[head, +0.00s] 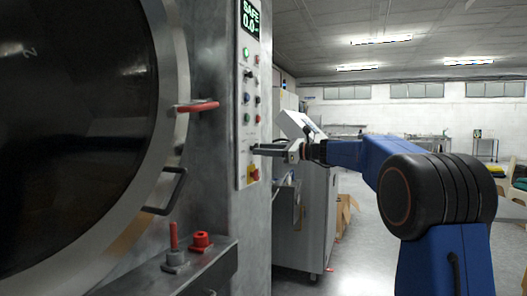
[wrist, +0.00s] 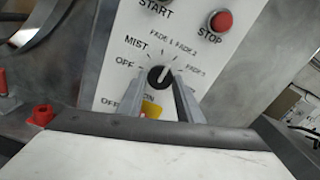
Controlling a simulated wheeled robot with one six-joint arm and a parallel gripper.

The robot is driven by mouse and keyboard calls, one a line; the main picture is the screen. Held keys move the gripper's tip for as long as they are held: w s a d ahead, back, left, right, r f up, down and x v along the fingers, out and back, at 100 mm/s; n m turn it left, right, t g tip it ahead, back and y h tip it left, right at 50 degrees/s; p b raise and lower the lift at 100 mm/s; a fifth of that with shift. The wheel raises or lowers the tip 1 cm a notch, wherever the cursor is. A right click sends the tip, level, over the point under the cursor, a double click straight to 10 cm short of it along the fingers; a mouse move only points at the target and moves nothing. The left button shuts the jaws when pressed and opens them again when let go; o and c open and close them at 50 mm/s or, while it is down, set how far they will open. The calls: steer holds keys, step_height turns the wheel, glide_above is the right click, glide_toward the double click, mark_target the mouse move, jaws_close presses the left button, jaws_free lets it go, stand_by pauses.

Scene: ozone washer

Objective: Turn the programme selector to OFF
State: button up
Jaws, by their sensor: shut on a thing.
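The programme selector (wrist: 159,76) is a small dark round knob with a pale mark on the white control panel (wrist: 122,45). Printed labels around it read OFF at the left, MIST at the upper left, and FADE positions above and to the right. Its mark seems to point up, not at OFF; the exact position is hard to tell. My gripper (wrist: 159,92) is shut on the knob, one grey finger on each side. In the head view my gripper (head: 256,150) reaches the panel from the right and hides the knob.
A red STOP button (wrist: 221,20) sits above right of the selector. A yellow-and-red switch (head: 253,173) is just below my gripper. The display (head: 250,17) reads SAFE 0.0. A red door lever (head: 197,106) and dark handle (head: 168,193) stick out at the left.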

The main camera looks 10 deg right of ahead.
steer(key=shift+n, duration=10.4)
steer(key=o, duration=1)
steer(key=shift+r, duration=0.1)
steer(key=shift+d, duration=0.1)
steer(key=v, duration=1.7)
steer(key=shift+d, duration=0.1)
